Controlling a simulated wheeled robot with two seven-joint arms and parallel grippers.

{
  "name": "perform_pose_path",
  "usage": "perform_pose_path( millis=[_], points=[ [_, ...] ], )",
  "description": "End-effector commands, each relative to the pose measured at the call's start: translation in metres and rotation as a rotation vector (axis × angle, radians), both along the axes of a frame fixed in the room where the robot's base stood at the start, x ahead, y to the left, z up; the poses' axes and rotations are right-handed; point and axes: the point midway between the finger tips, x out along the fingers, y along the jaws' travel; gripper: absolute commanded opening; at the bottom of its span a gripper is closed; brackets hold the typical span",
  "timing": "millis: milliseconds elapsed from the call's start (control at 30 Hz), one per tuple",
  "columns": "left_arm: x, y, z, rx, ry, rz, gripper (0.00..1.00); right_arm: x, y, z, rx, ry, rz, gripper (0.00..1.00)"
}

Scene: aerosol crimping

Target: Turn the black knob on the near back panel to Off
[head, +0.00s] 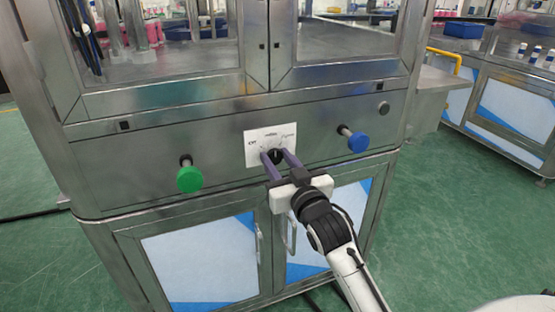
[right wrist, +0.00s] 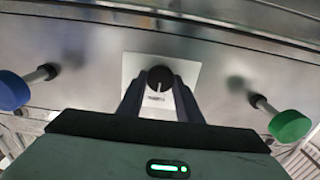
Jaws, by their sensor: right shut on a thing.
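The black knob (head: 277,156) sits on a white label plate (head: 257,138) in the middle of the steel panel. My right gripper (head: 275,159) reaches it from below right, with its two purple-grey fingers on either side, shut on the knob. In the right wrist view the knob (right wrist: 160,78) shows between the fingertips, with a light pointer line on its face. That view is turned over relative to the head view. The label's small print is mostly too small to read, and the fingers cover part of it. My left gripper is not in view.
A green knob (head: 189,179) sticks out on a stem to the left, and a blue knob (head: 358,142) to the right. Cabinet doors with handles (head: 291,235) lie below. Glazed doors and a work surface are above. Green floor is open at the right.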

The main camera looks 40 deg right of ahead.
Motion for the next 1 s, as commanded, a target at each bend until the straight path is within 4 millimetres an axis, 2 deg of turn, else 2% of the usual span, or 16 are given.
perform_pose_path(
  millis=[367,1000],
  points=[
    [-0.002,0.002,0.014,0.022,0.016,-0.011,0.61,0.000,0.001,0.003,-0.161,0.043,0.001,0.10],
    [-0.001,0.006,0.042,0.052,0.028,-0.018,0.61,0.001,0.003,0.000,-0.685,0.166,0.001,0.10]
  ],
)
